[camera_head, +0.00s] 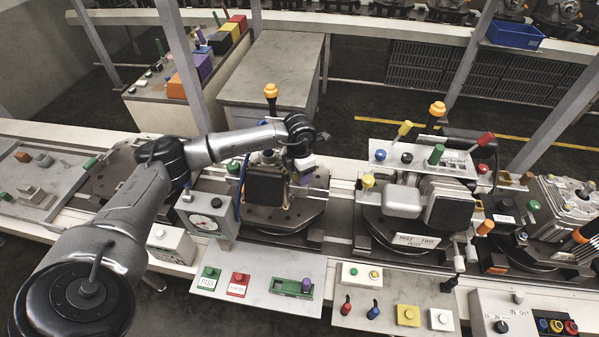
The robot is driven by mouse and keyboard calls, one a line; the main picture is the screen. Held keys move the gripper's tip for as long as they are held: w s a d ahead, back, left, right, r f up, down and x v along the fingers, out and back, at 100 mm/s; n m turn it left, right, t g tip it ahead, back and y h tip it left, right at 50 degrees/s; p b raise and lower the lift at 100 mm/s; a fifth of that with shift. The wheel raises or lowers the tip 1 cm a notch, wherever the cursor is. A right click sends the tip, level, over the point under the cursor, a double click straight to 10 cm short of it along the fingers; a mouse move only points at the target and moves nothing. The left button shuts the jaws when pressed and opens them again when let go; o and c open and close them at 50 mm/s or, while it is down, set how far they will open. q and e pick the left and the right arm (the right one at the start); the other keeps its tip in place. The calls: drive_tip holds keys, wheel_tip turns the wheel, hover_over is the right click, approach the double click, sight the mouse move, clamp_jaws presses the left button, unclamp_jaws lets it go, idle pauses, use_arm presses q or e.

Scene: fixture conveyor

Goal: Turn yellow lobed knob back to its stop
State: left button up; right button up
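A small yellow knob (368,181) stands on the left edge of the middle fixture (415,205); its lobes are too small to make out, and I cannot tell its turn angle. My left arm reaches in from the left, and its gripper (304,172) points down over the right side of the left fixture (283,212). The gripper is left of the yellow knob and clearly apart from it. A purple part (318,178) shows right beside the gripper; I cannot tell whether they touch. The fingers are too small to read. My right gripper is not in view.
A yellow-topped lever (404,129), an orange-topped post (437,109) and a green knob (436,154) stand behind the yellow knob. Another orange-topped post (270,92) rises behind my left arm. Front panels carry several buttons, including a yellow one (408,314).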

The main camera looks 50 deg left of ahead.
use_arm(q)
drive_tip(key=shift+r, duration=0.2)
wheel_tip(320, 180, up, 13)
drive_tip(key=b, duration=0.3)
drive_tip(key=shift+r, duration=0.15)
idle(0.8)
